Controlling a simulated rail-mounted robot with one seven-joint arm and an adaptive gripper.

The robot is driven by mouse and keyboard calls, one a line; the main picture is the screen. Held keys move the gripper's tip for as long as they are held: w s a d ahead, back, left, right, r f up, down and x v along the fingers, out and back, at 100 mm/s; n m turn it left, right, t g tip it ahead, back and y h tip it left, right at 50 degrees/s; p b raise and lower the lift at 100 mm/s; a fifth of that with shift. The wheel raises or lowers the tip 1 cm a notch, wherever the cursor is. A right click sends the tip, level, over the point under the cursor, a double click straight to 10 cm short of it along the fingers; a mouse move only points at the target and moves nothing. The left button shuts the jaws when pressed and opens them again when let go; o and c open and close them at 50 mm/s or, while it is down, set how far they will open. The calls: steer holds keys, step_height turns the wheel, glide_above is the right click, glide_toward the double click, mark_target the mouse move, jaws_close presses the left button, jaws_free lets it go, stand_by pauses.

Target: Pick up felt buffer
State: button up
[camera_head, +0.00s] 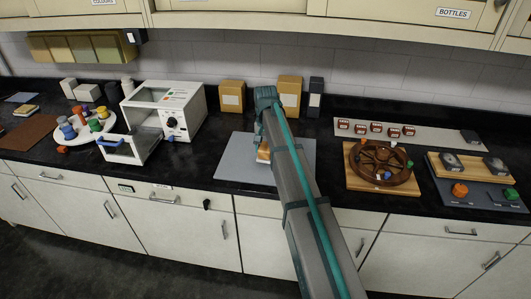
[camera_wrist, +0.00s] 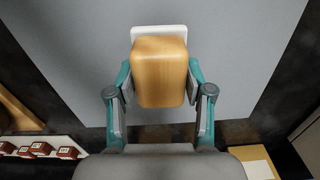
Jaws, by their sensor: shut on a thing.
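The felt buffer is a light wooden block (camera_wrist: 160,72) with a white felt pad (camera_wrist: 158,32) along its far end. It sits between the teal fingers of my gripper (camera_wrist: 160,88) in the wrist view, and the fingers are shut on its sides. In the head view a small part of the buffer (camera_head: 263,153) shows beside my arm, over the grey mat (camera_head: 238,165). My arm hides the rest of it and the fingertips. I cannot tell whether the buffer touches the mat.
Left of the mat stands a white oven-like box (camera_head: 185,115) with its door open, beside a round white tray (camera_head: 68,146) of coloured pieces. To the right are a wooden board with a wheel (camera_head: 385,163) and a row of small labelled blocks (camera_head: 376,128). Yellow boxes (camera_head: 232,97) stand behind.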

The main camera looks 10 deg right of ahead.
steer(key=s+d+r+b, duration=0.1)
steer(key=s+r+b, duration=0.3)
steer(key=s+r, duration=0.7)
steer(key=s, duration=0.3)
